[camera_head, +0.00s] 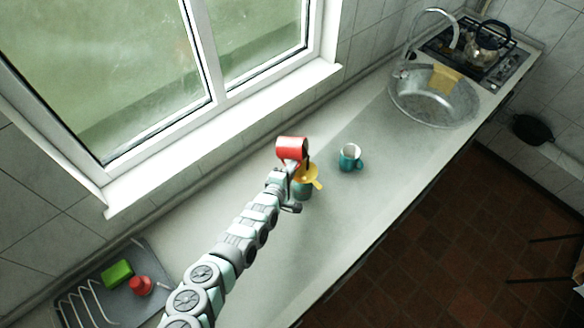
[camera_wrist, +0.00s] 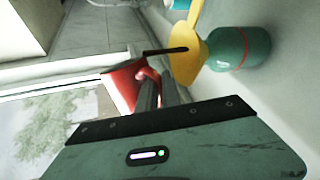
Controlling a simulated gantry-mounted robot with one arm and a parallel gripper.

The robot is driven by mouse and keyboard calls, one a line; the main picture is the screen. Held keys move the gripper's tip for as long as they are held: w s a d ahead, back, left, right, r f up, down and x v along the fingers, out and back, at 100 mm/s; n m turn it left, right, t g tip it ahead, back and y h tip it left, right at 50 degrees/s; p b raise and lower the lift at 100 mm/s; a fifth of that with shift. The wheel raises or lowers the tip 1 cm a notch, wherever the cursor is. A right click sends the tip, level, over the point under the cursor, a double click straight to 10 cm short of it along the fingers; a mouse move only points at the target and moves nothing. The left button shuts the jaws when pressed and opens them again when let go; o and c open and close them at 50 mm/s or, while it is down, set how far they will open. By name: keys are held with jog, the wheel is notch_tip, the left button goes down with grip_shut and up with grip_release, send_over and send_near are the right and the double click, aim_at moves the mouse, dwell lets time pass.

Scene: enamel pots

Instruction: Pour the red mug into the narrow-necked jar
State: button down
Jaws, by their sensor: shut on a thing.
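The red mug (camera_head: 290,147) is held in the air, tipped onto its side with its mouth to the right. My gripper (camera_head: 284,170) is shut on it; in the wrist view my gripper's fingers (camera_wrist: 150,94) close at the handle of the red mug (camera_wrist: 120,84). A dark stream (camera_wrist: 165,51) runs from the mug's mouth to the yellow funnel (camera_wrist: 188,56). The funnel (camera_head: 310,175) sits in the neck of the teal jar (camera_head: 303,190), which stands upright on the counter. The jar (camera_wrist: 243,47) has a thin red line around it. The liquid level inside the jar is hidden.
A teal mug (camera_head: 350,158) stands on the counter right of the jar. A metal sink (camera_head: 433,104) with a yellow cloth lies farther back. A dish rack (camera_head: 75,303) with a green sponge (camera_head: 117,273) and a red item (camera_head: 141,285) is at lower left. The front counter is clear.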

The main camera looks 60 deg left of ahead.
jog(key=shift+a+f+b, duration=0.1)
jog(key=shift+f+b, duration=0.05)
jog(key=shift+b, duration=0.7)
jog(key=shift+n+b, duration=0.5)
jog(key=shift+b, duration=0.5)
jog(key=shift+t+h+b, duration=0.3)
jog(key=shift+b, duration=0.05)
jog(key=shift+w+d+b, duration=0.1)
jog(key=shift+d+b, duration=0.2)
jog(key=shift+b, duration=0.35)
jog(key=shift+n+b, duration=0.3)
jog(key=shift+b, duration=0.05)
jog(key=shift+b, duration=0.35)
jog(key=shift+a+b, duration=0.15)
jog(key=shift+b, duration=0.5)
jog(key=shift+a+r+b, duration=0.1)
jog(key=shift+r+b, duration=0.15)
jog(key=shift+b, duration=0.1)
jog(key=shift+n+b, duration=0.3)
jog(key=shift+b, duration=0.35)
